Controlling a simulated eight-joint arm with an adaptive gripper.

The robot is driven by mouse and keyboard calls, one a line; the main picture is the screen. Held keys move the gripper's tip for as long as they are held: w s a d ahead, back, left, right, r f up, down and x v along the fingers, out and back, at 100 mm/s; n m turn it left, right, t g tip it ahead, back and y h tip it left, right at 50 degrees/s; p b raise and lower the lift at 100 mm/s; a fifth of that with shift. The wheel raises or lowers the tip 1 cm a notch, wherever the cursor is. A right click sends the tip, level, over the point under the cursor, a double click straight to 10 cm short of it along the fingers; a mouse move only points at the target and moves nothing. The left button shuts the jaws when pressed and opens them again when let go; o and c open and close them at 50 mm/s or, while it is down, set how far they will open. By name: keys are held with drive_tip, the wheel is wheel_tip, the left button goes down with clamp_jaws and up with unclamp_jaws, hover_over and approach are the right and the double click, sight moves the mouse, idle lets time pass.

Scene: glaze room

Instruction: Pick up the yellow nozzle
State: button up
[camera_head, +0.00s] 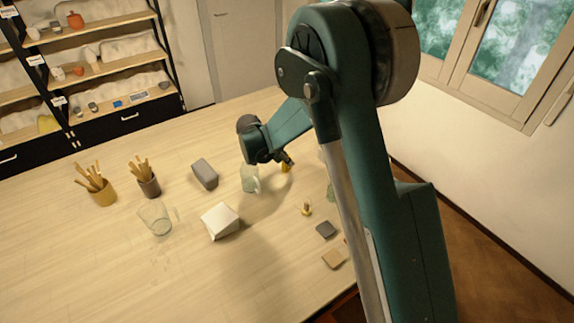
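A small bright yellow piece (285,168), which looks like the yellow nozzle, shows on the table just under the end of my gripper (284,160). My gripper is small and dark in this view and points down and to the right. Its fingers overlap the yellow piece, so I cannot tell whether they touch it, or are open or shut. A second small upright piece (306,209), tan-yellow with a wider base, stands apart, nearer the camera.
A pale clear jar (249,180) stands close left of my gripper. A grey block (205,173), white wedge (220,221), glass (155,218) and tool pots (103,195) (149,185) stand farther left. Dark (326,229) and tan (333,258) tiles lie near the right edge.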

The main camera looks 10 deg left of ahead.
drive_tip(key=shift+x, duration=1.25)
drive_tip(key=shift+c, duration=0.2)
drive_tip(key=c, duration=0.8)
